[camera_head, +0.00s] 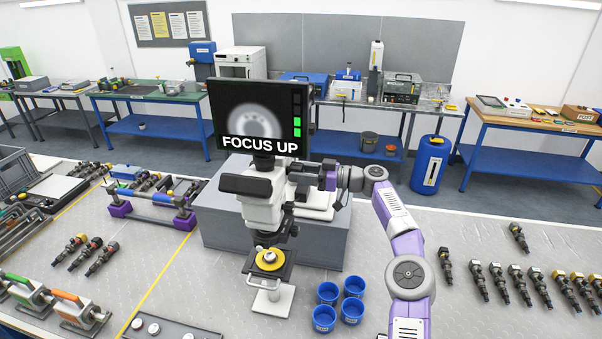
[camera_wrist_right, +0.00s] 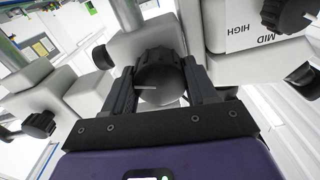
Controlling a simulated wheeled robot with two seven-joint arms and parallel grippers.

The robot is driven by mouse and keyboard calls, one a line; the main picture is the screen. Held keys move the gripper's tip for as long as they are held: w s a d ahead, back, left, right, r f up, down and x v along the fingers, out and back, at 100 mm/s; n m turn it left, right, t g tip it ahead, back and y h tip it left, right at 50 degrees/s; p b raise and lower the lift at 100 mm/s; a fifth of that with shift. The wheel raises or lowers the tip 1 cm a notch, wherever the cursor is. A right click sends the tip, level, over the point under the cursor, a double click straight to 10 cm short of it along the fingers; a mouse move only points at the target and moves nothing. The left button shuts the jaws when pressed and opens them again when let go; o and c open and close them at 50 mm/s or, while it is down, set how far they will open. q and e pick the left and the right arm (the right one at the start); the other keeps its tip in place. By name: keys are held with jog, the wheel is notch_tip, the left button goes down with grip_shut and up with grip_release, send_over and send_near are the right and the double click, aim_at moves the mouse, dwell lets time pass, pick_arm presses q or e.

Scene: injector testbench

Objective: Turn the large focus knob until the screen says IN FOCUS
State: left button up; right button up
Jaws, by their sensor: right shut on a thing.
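The microscope (camera_head: 262,205) stands on a grey block on the bench. Its screen (camera_head: 258,115) reads FOCUS UP over a blurred grey ring, with a bar of green cells at its right edge. The large black focus knob (camera_wrist_right: 159,76) is between the two fingers of my right gripper (camera_wrist_right: 160,92) in the right wrist view, and the gripper is shut on it. In the head view my right gripper (camera_head: 318,178) reaches the microscope's right side, where the knob is mostly hidden. A round yellow piece (camera_head: 269,261) lies on the stage. My left gripper is not in view.
Injectors (camera_head: 518,285) lie in a row at the right, more at the left. A purple-ended rack (camera_head: 152,207) stands left of the grey block (camera_head: 325,243). The bench front right is fairly clear.

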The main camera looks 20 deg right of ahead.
jog(key=m, duration=0.3)
jog(key=shift+m, duration=0.3)
jog(key=o, duration=1)
jog(key=shift+o, duration=0.2)
jog(key=shift+s+d, duration=0.1)
jog(key=b+v, duration=0.1)
jog(key=v, duration=0.6)
jog(key=shift+s+d, duration=0.1)
dwell(0.8)
